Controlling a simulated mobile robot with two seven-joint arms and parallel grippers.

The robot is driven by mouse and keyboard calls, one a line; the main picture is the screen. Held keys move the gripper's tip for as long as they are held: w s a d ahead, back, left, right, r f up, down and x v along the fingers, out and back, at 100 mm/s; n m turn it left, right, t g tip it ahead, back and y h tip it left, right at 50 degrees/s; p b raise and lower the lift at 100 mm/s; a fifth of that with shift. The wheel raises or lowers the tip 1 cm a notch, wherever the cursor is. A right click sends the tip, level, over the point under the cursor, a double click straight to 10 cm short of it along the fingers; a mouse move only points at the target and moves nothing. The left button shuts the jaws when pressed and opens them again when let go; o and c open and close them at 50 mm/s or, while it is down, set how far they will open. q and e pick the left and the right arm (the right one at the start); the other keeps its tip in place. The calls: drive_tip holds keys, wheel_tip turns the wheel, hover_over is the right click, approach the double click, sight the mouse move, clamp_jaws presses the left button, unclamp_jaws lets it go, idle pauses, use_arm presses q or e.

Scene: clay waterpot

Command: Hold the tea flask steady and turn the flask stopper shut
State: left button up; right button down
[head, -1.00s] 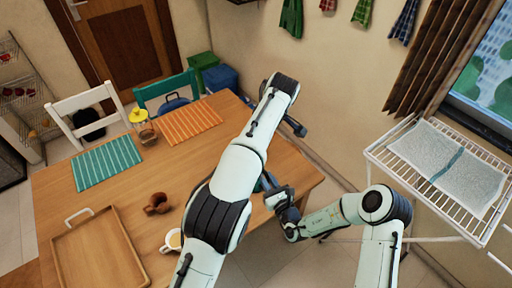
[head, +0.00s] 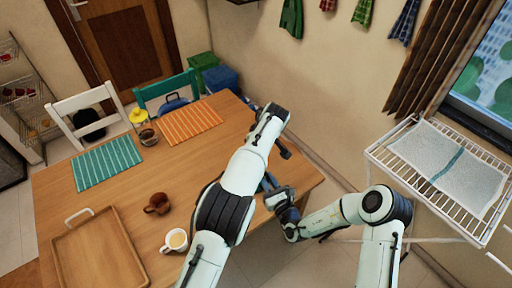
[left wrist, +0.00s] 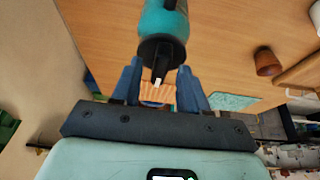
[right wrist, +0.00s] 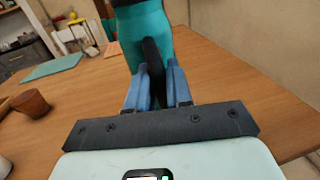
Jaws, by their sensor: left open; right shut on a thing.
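The tea flask is teal with a black handle (right wrist: 153,62); its body (right wrist: 140,20) stands ahead of my right gripper in the right wrist view. My right gripper (right wrist: 157,80) is shut on the handle; it also shows in the head view (head: 270,184). In the left wrist view the flask (left wrist: 165,22) points its black stopper (left wrist: 158,57), with a small white mark, towards my left gripper. My left gripper (left wrist: 160,88) is open, its blue fingers to either side of the stopper's near end; contact cannot be told.
On the table (head: 115,185) are a wooden tray (head: 100,250), a brown clay pot (head: 157,203), a white cup (head: 175,240), a glass jar with yellow lid (head: 145,130), a teal mat (head: 106,162) and an orange mat (head: 188,122). A wire rack (head: 400,170) stands at the right.

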use_arm(q)
drive_tip(key=shift+f, duration=0.2)
clamp_jaws()
